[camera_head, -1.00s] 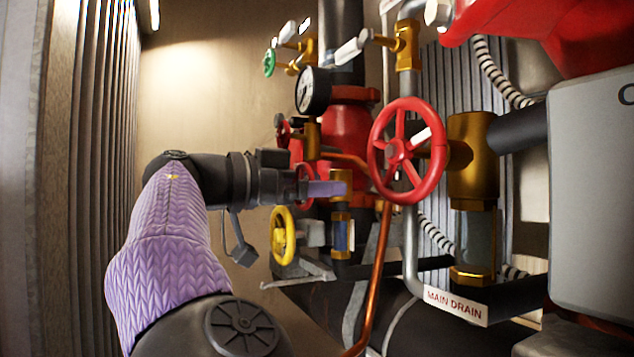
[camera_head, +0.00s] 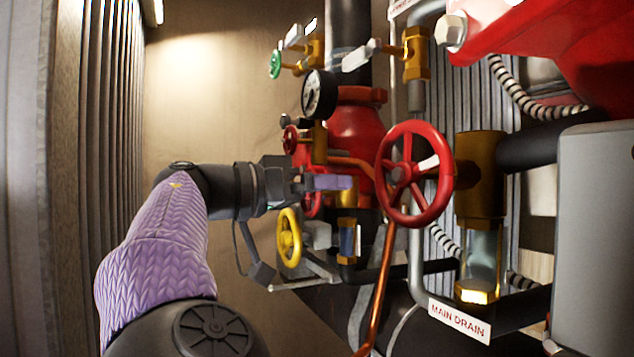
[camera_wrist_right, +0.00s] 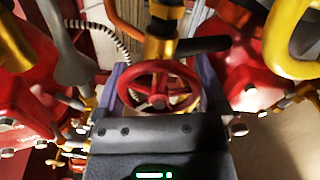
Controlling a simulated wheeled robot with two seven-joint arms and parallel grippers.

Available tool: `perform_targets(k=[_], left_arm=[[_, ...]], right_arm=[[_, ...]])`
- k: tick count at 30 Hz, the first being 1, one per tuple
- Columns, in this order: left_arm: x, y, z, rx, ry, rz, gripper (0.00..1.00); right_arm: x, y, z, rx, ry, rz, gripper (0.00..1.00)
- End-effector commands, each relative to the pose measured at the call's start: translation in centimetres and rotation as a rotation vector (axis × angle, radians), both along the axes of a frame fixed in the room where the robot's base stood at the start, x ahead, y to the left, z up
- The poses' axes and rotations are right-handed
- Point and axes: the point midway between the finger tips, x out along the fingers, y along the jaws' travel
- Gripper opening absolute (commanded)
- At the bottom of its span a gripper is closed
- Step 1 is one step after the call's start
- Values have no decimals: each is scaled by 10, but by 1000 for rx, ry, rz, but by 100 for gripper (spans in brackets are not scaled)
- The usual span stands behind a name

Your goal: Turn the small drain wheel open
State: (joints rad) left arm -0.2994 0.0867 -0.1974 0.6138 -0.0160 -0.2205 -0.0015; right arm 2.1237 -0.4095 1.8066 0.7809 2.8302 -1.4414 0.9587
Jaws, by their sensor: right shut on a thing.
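The small red drain wheel (camera_wrist_right: 158,86) sits between the two purple fingers of my right gripper (camera_wrist_right: 162,82) in the right wrist view, one finger on each side of its rim. In the head view my right gripper (camera_head: 330,183) reaches in at the middle, shut on this wheel. There only a part of the small wheel's red rim (camera_head: 313,206) shows behind and below the fingers. The wheel's turn angle cannot be read. My left gripper is not in view.
A large red wheel (camera_head: 413,173) stands close to the right, above the MAIN DRAIN sign (camera_head: 459,321). A yellow wheel (camera_head: 289,237) is just below the gripper. Another small red wheel (camera_head: 290,139) and a gauge (camera_head: 319,95) are above. A copper pipe (camera_head: 379,290) runs down.

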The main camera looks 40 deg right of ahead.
Motion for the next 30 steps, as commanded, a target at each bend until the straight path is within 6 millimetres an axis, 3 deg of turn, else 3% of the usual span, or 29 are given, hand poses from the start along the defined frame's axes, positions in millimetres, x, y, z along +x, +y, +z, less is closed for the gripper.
perform_targets(k=[11,25,26,27,30], left_arm=[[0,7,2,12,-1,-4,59],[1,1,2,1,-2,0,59],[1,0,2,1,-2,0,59],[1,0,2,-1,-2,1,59],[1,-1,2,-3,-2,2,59]], right_arm=[[0,0,1,28,129,1,32],[0,0,2,30,143,0,32],[0,0,2,30,143,0,93],[0,0,2,30,143,1,100],[0,0,1,31,143,1,100]])
